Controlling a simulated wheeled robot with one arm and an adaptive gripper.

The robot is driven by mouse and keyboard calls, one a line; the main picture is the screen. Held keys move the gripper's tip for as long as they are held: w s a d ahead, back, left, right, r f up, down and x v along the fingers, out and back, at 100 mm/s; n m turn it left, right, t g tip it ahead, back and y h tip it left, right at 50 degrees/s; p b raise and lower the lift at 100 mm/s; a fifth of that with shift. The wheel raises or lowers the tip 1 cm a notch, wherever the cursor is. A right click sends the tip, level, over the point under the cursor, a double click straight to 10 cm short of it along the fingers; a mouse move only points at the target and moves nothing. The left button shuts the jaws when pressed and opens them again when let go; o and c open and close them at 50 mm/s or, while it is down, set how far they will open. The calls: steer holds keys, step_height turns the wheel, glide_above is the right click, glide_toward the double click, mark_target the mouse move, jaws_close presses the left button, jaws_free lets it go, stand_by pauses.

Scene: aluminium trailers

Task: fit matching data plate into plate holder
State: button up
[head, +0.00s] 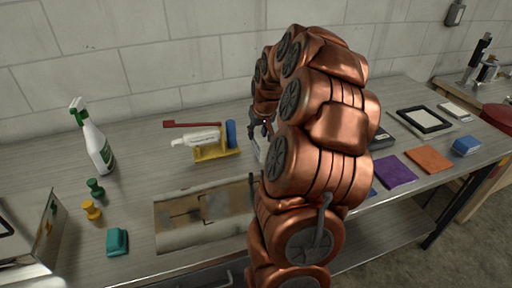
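A black rectangular frame with a pale centre (425,120), which looks like the plate holder, lies on a light base at the right of the bench. A purple flat square (394,170) and an orange flat square (429,159) lie in front of it; whether these are data plates I cannot tell. A blue edge (373,191) shows beside my arm, mostly hidden. My gripper (260,130) shows as dark parts left of my copper arm, near a small white item. My arm hides most of it, so its opening and any held plate cannot be seen.
Left on the bench stand a spray bottle (96,142), green and yellow knobs (93,210) and a teal block (117,241). A yellow rack (216,153) with a white tube is behind a worn panel (200,217).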

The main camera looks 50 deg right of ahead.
mark_target(255, 152)
steer(key=shift+p+x, duration=1.95)
steer(key=shift+x, duration=2.15)
steer(key=shift+d, duration=0.1)
jaws_close()
